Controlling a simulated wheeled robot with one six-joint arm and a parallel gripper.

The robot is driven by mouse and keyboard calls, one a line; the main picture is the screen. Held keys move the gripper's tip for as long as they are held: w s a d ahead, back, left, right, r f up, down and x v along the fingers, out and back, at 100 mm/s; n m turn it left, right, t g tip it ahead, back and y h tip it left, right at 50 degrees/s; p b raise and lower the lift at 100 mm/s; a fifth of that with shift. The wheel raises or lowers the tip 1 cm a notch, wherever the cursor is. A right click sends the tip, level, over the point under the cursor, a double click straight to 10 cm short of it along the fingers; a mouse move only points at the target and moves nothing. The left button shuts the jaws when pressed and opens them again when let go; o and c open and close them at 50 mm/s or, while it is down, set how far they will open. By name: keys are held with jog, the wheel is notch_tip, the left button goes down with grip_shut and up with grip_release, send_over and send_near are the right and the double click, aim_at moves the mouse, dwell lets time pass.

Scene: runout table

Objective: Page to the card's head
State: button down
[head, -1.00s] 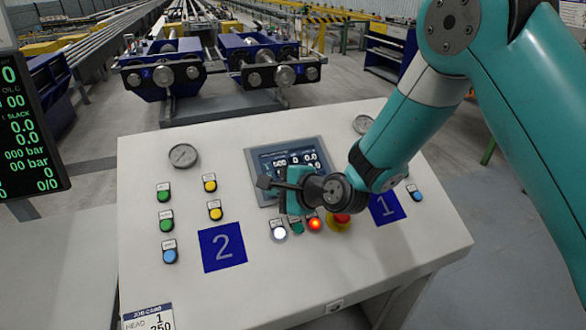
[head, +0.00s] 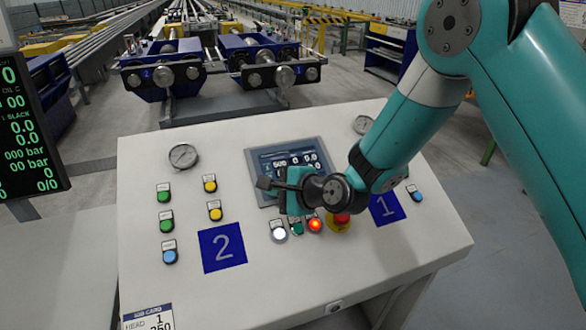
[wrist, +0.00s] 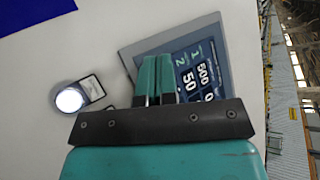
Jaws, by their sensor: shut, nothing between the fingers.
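The job card (head: 148,318) is at the console's bottom left, cut off by the frame edge; it reads HEAD, 1 and 250. The display screen (head: 258,160) is set in the console's upper middle, partly covered by my gripper. In the wrist view the screen (wrist: 212,50) shows rows marked 1 and 2 with 500 and 50; the rest is hidden. My gripper (head: 291,205) is over the screen's lower edge, above the row of buttons. In the wrist view my gripper (wrist: 156,60) has its fingers together and empty; contact with the panel cannot be told.
A white lit button (head: 279,234), a red lit button (head: 315,224) and a red mushroom button (head: 341,220) sit close below my gripper. Green, yellow and blue buttons stand at left beside the blue 2 plate (head: 222,247). A monitor (head: 28,130) stands at far left.

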jog(key=shift+f, duration=0.15)
dwell(0.5)
jog(key=shift+w+f, duration=0.2)
jog(key=shift+f, duration=0.05)
jog(key=shift+w+a+f+b, duration=0.1)
jog(key=shift+w+f+b, duration=0.05)
jog(key=shift+f+b, duration=0.3)
dwell(0.6)
jog(key=shift+r, duration=0.15)
jog(key=shift+s+r+p, duration=0.35)
jog(key=shift+r+p, duration=0.3)
jog(key=shift+r, duration=0.1)
jog(key=shift+s+d+r+p, duration=0.15)
jog(key=shift+s+r+p, duration=0.25)
jog(key=shift+r+p, duration=0.4)
jog(key=shift+s+d+r+p, duration=0.15)
jog(key=shift+s+r+p, duration=0.35)
jog(key=shift+r, duration=0.5)
jog(key=shift+s+d+r+p, duration=0.15)
jog(key=shift+s+r+p, duration=0.15)
jog(key=shift+r+p, duration=0.55)
dwell(0.8)
